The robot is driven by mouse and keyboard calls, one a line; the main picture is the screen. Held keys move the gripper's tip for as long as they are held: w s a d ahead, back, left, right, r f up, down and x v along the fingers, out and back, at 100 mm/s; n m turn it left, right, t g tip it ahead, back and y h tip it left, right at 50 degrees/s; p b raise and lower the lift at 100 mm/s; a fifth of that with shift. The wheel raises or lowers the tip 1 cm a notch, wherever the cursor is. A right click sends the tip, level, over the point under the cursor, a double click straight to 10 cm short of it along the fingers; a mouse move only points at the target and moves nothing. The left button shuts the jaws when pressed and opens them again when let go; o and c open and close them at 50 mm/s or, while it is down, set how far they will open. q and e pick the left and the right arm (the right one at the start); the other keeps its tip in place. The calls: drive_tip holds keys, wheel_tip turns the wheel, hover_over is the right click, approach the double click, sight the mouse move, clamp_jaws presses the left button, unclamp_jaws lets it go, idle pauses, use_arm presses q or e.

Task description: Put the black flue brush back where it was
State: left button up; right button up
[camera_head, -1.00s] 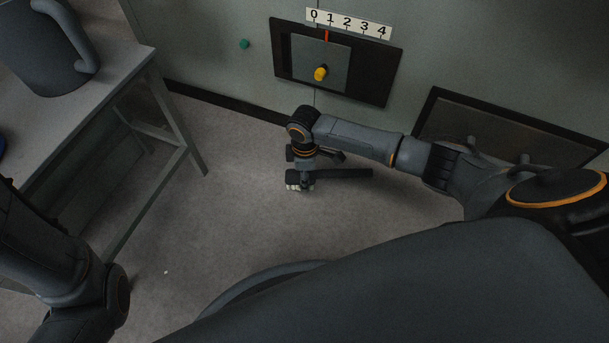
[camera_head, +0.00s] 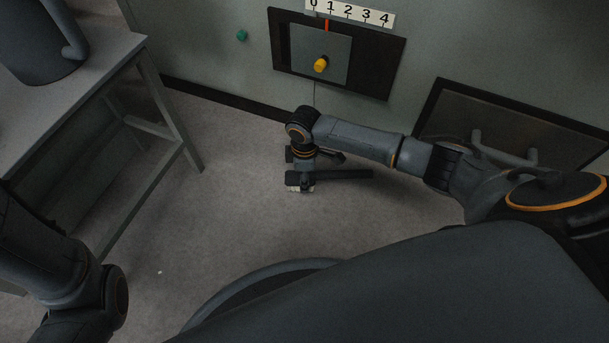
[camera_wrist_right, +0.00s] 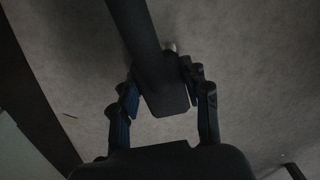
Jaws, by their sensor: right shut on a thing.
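The black flue brush (camera_head: 345,174) is a dark, long bar in the head view, reaching out to the right from my right gripper (camera_head: 302,182). In the right wrist view the brush (camera_wrist_right: 137,30) runs from the top edge down between the fingers. My right gripper (camera_wrist_right: 163,92) is shut on it there, with one finger on each side. The gripper hangs over the grey floor, in front of the wall. A small pale patch shows at the gripper's lower end; I cannot tell what it is. My left arm shows at the lower left, but its gripper is out of view.
A grey table (camera_head: 120,58) with a dark jug (camera_head: 40,45) stands at the left. The wall holds a framed panel with a yellow knob (camera_head: 320,64), a numbered scale (camera_head: 350,12) and a green button (camera_head: 242,35). A dark framed hatch (camera_head: 500,140) is at the right. Floor between is clear.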

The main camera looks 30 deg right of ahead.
drive_tip(key=shift+f, duration=0.55)
drive_tip(key=o, duration=1.5)
drive_tip(key=shift+c, duration=0.2)
